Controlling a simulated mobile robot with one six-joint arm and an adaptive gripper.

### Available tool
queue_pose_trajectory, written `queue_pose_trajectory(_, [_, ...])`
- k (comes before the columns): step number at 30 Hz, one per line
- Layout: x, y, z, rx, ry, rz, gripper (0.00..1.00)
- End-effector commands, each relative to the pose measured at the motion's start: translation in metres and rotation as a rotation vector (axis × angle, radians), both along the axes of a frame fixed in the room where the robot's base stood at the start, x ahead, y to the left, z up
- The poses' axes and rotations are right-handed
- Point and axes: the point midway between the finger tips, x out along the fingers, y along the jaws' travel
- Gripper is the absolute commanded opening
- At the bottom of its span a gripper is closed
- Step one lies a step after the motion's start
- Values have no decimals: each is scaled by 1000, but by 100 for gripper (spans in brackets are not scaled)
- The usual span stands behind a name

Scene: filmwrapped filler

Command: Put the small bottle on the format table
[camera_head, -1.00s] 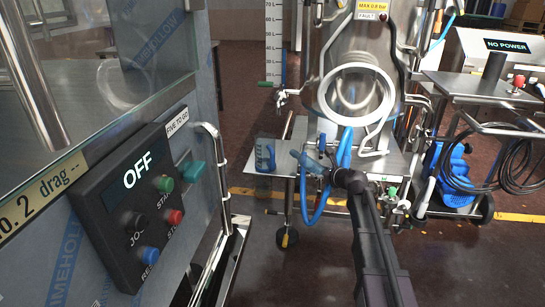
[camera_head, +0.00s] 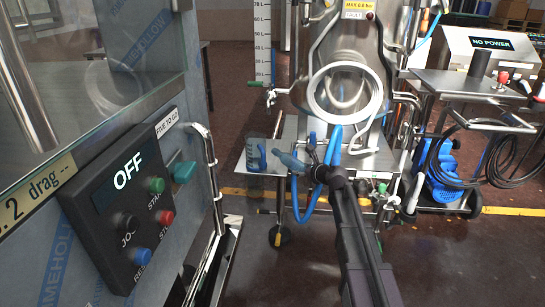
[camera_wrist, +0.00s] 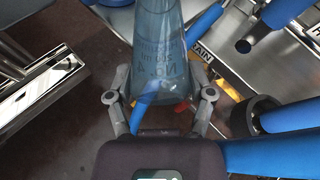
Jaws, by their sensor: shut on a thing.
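My gripper (camera_wrist: 160,103) is shut on a translucent blue bottle (camera_wrist: 158,45) with print on its side. The bottle lies between the two fingers and extends away past the top of the wrist view. In the head view the bottle (camera_head: 291,161) looks tilted at the end of my arm, close to the steel cart in front of the tank; I cannot tell whether it touches anything. My gripper (camera_head: 312,170) is small and dark there. No surface is clearly marked as the format table.
A blue hose (camera_head: 312,207) hangs beside my gripper. The machine with the OFF panel (camera_head: 127,200) fills the left side. A NO POWER cart (camera_head: 468,84) stands right. Floor between is open.

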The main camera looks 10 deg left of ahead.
Motion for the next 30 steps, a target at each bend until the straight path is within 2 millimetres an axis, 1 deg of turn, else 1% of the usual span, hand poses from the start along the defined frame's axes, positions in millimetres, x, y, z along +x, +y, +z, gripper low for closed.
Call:
queue_pose_trajectory(1, [7,4,0,0,0,1,25])
queue_pose_trajectory(5, [24,17,0,-1,0,1,25])
queue_pose_trajectory(21, [105,79,0,0,0,-1,25])
queue_pose_trajectory(27, [128,98,0,0,0,-2,25])
queue_pose_trajectory(30, [133,103,0,0,-1,-3,25])
